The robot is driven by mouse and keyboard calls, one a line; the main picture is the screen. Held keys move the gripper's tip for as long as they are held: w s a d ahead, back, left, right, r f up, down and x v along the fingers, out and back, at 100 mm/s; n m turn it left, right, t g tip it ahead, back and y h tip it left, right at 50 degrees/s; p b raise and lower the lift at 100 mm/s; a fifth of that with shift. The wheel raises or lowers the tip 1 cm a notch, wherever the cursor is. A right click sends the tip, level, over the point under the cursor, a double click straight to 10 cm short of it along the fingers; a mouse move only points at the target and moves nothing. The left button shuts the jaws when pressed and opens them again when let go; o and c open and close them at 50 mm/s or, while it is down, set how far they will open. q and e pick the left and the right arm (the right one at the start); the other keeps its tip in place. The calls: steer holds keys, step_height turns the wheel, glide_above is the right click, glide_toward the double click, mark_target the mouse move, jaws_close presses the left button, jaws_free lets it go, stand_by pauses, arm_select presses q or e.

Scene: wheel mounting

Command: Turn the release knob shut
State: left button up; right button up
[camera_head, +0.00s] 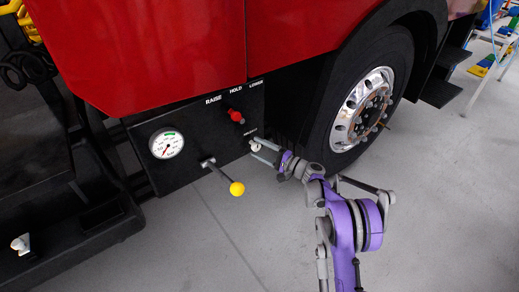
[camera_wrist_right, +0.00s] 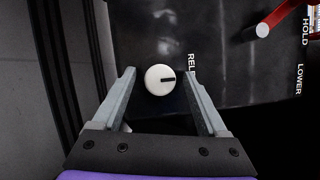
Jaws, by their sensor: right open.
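The release knob (camera_head: 255,146) is a small white round knob at the right end of the black control panel (camera_head: 190,178). My right gripper (camera_head: 263,149) is open at the knob. In the wrist view its two fingers (camera_wrist_right: 160,85) stand on either side of the knob, with a gap on each side. The label beside the knob is partly hidden by a finger. My left gripper is not in view.
A red-handled lever (camera_head: 235,115) sits above the knob, by the RAISE, HOLD and LOWER labels. A yellow-tipped lever (camera_head: 236,188) sticks out below left. A round gauge (camera_head: 166,144) is at the panel's left. The truck wheel (camera_head: 362,108) stands to the right. The grey floor in front is clear.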

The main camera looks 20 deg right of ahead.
steer(key=v, duration=1)
steer(key=shift+s+d+p, duration=0.25)
steer(key=shift+s+p, duration=0.05)
steer(key=shift+p, duration=0.05)
